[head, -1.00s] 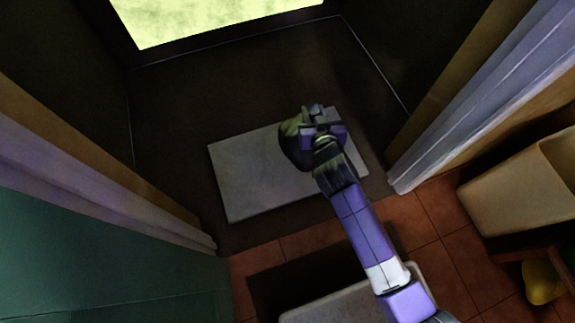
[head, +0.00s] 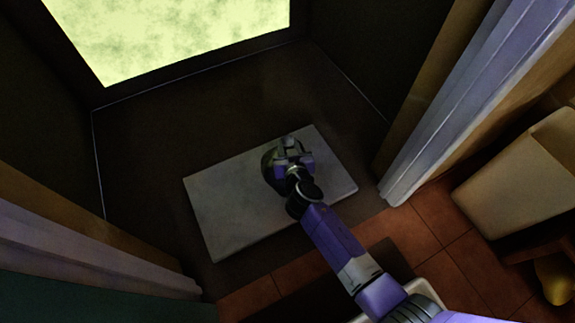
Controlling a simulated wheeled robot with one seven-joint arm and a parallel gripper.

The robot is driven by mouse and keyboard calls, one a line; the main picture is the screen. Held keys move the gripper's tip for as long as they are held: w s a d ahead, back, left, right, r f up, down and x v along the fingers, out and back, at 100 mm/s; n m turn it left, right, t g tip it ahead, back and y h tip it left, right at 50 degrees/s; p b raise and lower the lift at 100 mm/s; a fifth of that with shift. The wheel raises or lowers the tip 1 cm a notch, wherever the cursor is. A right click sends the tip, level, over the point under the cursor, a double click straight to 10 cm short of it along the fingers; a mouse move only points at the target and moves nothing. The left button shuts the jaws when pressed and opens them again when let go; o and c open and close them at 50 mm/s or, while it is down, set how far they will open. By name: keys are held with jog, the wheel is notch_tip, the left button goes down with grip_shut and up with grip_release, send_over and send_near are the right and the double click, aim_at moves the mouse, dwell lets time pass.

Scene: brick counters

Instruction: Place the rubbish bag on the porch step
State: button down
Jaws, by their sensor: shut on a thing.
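The porch step (head: 230,215) is a pale grey slab lying on the dark floor past the doorway, in the head view. My gripper (head: 287,150) is over the right half of the slab, with my arm reaching in from the lower right. It is shut on the dark rubbish bag (head: 269,167), which shows only as a rounded edge at the left of the gripper. The gripper and wrist hide most of the bag. I cannot tell whether the bag touches the slab.
Door frames stand at the left (head: 90,240) and right (head: 440,110) of the opening. A beige bin (head: 520,175) stands at the right, with a yellow object (head: 556,280) below it. Red tiles (head: 410,235) cover the near floor. The slab's left half is clear.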

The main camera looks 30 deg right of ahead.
jog(key=shift+w+f+b, duration=0.1)
jog(key=shift+f+b, duration=2.3)
jog(key=shift+f, duration=2.05)
jog(key=c, duration=1)
grip_release()
jog(key=shift+c, duration=0.2)
jog(key=shift+s+a+r, duration=0.1)
jog(key=shift+s+r, duration=0.1)
jog(key=shift+s, duration=0.1)
jog(key=p+v, duration=0.3)
jog(key=v, duration=0.8)
jog(key=shift+s, duration=0.3)
